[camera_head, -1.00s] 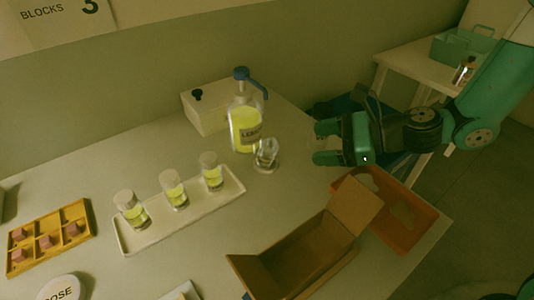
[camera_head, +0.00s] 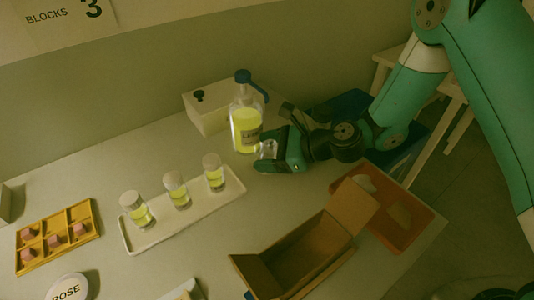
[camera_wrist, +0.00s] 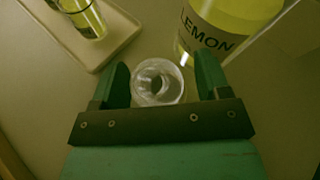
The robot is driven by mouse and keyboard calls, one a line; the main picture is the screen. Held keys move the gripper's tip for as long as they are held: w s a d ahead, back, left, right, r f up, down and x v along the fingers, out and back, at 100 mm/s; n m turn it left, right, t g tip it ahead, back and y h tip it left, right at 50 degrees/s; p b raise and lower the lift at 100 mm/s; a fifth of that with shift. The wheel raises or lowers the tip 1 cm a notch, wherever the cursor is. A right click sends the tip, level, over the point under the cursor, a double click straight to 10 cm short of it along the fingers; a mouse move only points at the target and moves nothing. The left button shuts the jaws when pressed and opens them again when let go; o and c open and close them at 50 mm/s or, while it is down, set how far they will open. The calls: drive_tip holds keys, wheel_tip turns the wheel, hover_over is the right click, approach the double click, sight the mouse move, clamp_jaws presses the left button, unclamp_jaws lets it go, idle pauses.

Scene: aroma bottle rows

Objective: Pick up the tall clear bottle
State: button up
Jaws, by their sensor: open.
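A clear, empty-looking bottle (camera_wrist: 157,82) stands between the two fingers of my gripper (camera_wrist: 162,78) in the wrist view, seen from above with its round mouth showing. The green fingers are open, one on each side of it; I cannot tell whether either touches it. In the head view, my gripper (camera_head: 263,152) reaches in from the right, low over the table, and hides most of the clear bottle (camera_head: 268,149).
A large lemon bottle (camera_head: 246,128) with yellow liquid and a blue pump stands close behind. A white tray (camera_head: 150,244) with three small vials is at the left. An open cardboard box (camera_head: 290,255) and an orange tray (camera_head: 420,215) lie in front and right.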

drive_tip(key=c, duration=1.1)
drive_tip(key=shift+c, duration=0.2)
